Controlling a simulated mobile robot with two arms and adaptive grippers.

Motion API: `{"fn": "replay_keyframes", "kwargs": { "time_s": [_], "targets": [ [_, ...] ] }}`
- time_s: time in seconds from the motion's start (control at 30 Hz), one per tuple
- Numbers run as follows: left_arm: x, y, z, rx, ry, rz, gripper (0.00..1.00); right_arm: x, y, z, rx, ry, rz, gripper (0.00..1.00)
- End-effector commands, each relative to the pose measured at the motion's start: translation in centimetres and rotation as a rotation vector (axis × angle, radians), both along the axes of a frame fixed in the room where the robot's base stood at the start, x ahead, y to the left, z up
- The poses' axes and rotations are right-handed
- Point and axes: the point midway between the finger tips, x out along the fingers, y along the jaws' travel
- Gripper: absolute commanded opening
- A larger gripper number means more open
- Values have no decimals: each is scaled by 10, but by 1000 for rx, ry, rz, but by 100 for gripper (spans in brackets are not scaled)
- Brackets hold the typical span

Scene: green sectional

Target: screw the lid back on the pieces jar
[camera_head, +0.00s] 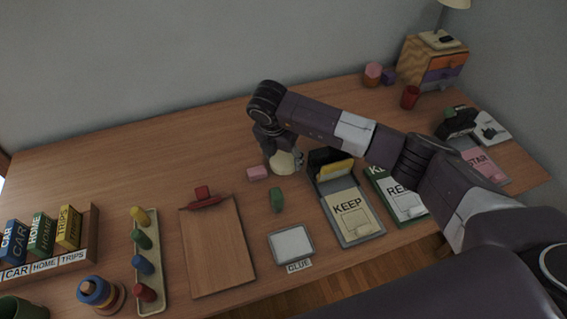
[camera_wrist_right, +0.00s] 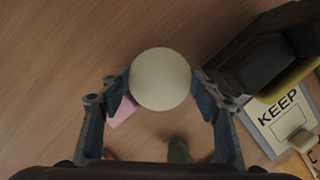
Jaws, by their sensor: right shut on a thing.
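My right gripper (camera_head: 284,150) comes in from the right and points down over the back middle of the desk. It is shut on a round cream lid (camera_wrist_right: 160,78), with one finger on each side of it in the right wrist view. In the head view a cream rounded body (camera_head: 284,163) shows below the fingers, close to the desk top; it looks like the jar. The lid covers whatever is under it in the wrist view, so I cannot tell how the lid sits on the jar. My left gripper is in neither view.
A pink block (camera_head: 257,173) and a green piece (camera_head: 277,199) lie close by. The KEEP tray (camera_head: 349,216) and a dark box (camera_wrist_right: 262,62) stand just right of the gripper. A clipboard (camera_head: 217,246) lies to the left. The desk's back left is clear.

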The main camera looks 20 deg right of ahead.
Motion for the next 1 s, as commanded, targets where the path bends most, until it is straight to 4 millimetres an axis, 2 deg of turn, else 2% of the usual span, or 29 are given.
{"fn": "replay_keyframes", "kwargs": {
  "time_s": [0.6, 0.8, 1.0],
  "targets": [
    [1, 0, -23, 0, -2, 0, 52, 1, 0, 142, 0, -4, 0, 44],
    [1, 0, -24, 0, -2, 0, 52, 0, 0, 166, 1, -1, 0, 44],
    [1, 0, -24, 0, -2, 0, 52, 0, 0, 172, 0, 1, 0, 44]
  ]
}}
